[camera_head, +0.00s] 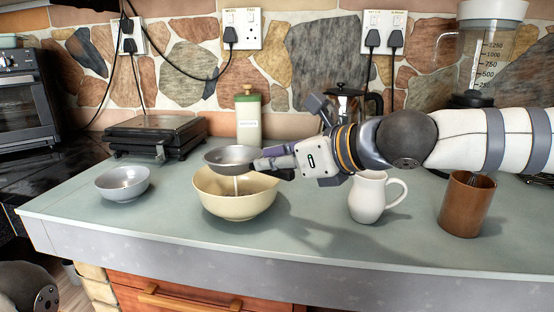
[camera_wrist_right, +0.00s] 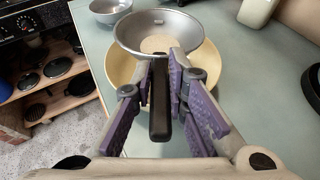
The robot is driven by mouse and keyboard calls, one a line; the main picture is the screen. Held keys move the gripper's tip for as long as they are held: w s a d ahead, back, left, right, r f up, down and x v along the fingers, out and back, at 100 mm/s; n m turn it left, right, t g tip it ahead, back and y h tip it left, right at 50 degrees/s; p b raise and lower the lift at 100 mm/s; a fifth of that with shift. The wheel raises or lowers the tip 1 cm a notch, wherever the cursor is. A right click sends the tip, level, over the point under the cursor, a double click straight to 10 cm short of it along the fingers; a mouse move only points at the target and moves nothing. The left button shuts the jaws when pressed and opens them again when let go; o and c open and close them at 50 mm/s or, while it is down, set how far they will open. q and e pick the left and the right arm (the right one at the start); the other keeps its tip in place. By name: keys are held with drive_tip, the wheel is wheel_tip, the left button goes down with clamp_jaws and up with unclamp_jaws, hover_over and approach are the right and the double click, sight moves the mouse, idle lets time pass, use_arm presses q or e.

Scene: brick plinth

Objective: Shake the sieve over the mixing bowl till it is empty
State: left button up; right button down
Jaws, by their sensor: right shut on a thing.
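The sieve (camera_head: 231,156) is a grey metal dish with a black handle (camera_wrist_right: 160,105). It is held about level just above the cream mixing bowl (camera_head: 237,207). My right gripper (camera_head: 270,161) comes in from the right and is shut on the sieve's handle. In the right wrist view the sieve (camera_wrist_right: 140,32) has a pale patch of powder (camera_wrist_right: 155,43) at its bottom. A thin pale stream (camera_head: 236,186) shows between the sieve and the bowl. The sieve hides much of the bowl's inside. My left gripper is not in view.
A small grey bowl (camera_head: 123,184) stands to the left. A white jug (camera_head: 369,197) and a brown pot (camera_head: 467,204) stand to the right. The counter's front strip is clear.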

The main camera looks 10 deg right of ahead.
drive_tip(key=shift+w+d+f, duration=0.1)
drive_tip(key=shift+w+d, duration=0.05)
idle(0.5)
